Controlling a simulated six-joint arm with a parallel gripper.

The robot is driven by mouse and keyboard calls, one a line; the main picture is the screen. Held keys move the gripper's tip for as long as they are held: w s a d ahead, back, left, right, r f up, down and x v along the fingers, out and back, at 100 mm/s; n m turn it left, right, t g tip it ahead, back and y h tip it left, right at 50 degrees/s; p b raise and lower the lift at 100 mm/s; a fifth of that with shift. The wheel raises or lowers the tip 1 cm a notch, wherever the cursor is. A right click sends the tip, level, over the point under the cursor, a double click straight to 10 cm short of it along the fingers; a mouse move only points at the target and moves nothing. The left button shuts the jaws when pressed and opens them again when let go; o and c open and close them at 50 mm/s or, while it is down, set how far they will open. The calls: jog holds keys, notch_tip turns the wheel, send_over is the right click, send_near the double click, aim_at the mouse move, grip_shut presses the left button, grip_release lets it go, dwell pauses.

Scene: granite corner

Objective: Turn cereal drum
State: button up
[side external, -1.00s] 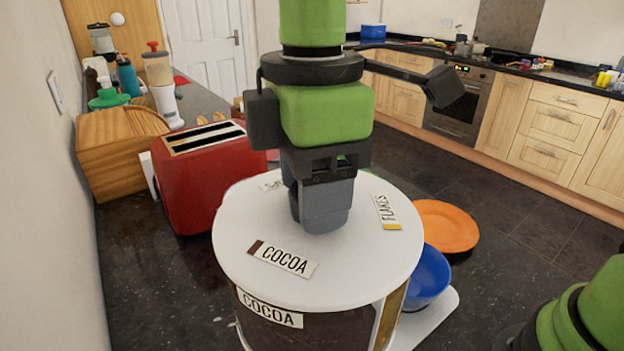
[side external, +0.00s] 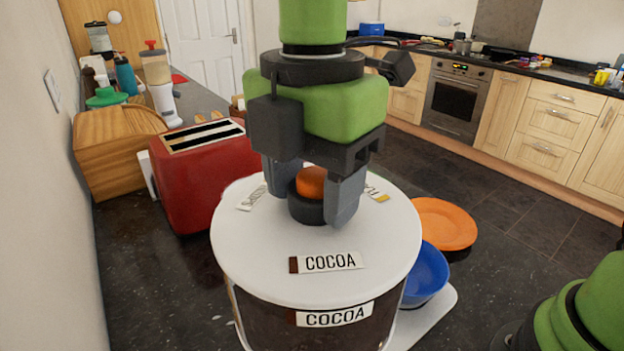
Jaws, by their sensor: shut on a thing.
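The cereal drum (side external: 250,235) stands upright on the dark worktop, with a white round lid and a dark brown window in its side. A COCOA label (side external: 326,262) on its top faces the camera, above another COCOA label (side external: 334,315) on its side. Two more top labels are partly hidden behind my gripper. A knob (side external: 311,185), orange on top with a dark base, stands at the lid's centre. My gripper (side external: 318,195) points down from above, with its two fingers shut on the knob, one on each side.
A red toaster (side external: 205,185) stands close to the drum's left, near a wooden bread bin (side external: 115,150). A blue bowl (side external: 428,272) and an orange plate (side external: 445,225) lie to the right. A white board (side external: 425,322) is under the bowl.

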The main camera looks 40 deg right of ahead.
jog(key=shift+r, duration=0.1)
jog(key=o, duration=1.3)
notch_tip(320, 180, up, 9)
jog(key=shift+f, duration=0.15)
jog(key=shift+r, duration=0.6)
